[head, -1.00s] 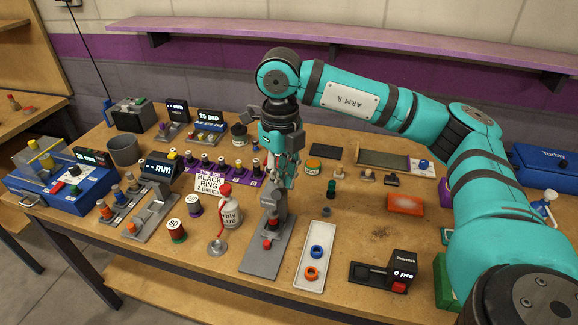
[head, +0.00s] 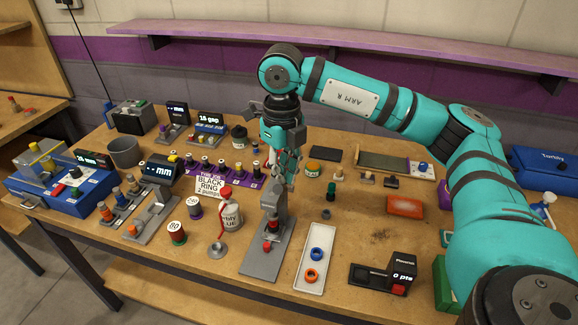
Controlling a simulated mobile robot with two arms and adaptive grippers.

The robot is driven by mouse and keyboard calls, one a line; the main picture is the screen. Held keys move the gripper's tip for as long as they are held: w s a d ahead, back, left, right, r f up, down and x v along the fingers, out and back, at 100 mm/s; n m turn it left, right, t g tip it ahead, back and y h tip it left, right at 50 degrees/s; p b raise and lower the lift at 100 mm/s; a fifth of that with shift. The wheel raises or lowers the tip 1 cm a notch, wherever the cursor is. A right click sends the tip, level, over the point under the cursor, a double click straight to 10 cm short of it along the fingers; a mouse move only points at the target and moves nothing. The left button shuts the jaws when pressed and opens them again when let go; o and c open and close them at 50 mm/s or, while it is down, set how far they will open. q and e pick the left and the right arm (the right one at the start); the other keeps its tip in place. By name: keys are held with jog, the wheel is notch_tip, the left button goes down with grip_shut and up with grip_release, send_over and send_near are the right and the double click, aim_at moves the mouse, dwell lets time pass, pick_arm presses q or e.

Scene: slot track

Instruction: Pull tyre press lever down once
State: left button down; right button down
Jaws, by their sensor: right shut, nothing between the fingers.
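The tyre press (head: 262,256) is a grey stand on a long flat base near the front middle of the bench, with red parts at its upright. My right gripper (head: 289,183) points down just behind and above the top of the press. Its fingers are shut and look empty. The press lever is hard to make out against the gripper, and I cannot tell whether the fingers touch it. My left gripper is not in view.
A white tray (head: 325,259) with a blue and an orange ring lies right of the press. A white bottle (head: 231,212) with a red cap and a "BLACK RING 2 pumps" card (head: 209,186) stand to its left. A black device (head: 404,264) reading 0 pts sits further right.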

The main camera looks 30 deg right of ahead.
jog(key=shift+w+d+r+p, duration=0.6)
jog(key=shift+d+r, duration=0.1)
jog(key=shift+r, duration=0.2)
jog(key=shift+w+d+r+p, duration=0.55)
jog(key=shift+d+r, duration=0.1)
jog(key=shift+r, duration=0.2)
notch_tip(320, 180, up, 8)
jog(key=w+d+p, duration=0.2)
jog(key=p, duration=0.4)
jog(key=shift+d, duration=0.15)
dwell(0.5)
